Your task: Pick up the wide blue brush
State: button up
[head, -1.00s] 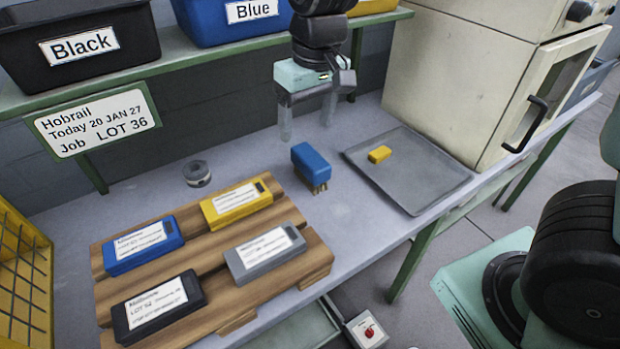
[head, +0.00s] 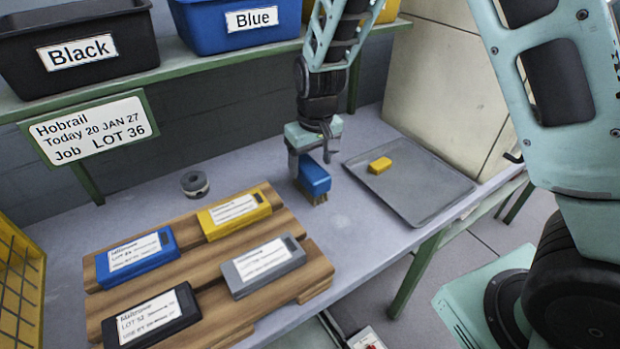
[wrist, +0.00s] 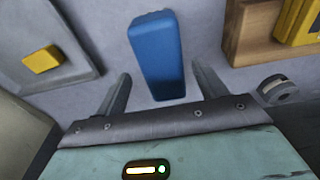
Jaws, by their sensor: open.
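The wide blue brush (head: 315,177) stands on the grey bench with its tan bristles down, between the wooden pallet and the grey tray. My gripper (head: 311,165) is directly above and around it, pointing down. In the wrist view the blue brush (wrist: 157,55) lies between the two spread fingers of my gripper (wrist: 162,92), with a gap on each side. The fingers are open and hold nothing. In the head view, part of the brush's top is hidden by my gripper.
A grey tray (head: 440,200) with a small yellow block (head: 380,165) is to the right. A wooden pallet (head: 317,270) bears several labelled cases to the left. A grey ring (head: 194,184) lies behind the pallet. A shelf with bins runs above, and a cream cabinet (head: 440,90) stands behind the tray.

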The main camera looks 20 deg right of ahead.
jog(key=shift+a+f, duration=0.2)
jog(key=shift+f, duration=2.45)
jog(key=c, duration=1.2)
jog(key=shift+c, duration=0.2)
jog(key=shift+r, duration=0.1)
notch_tip(320, 180, up, 10)
jog(key=shift+f, duration=0.1)
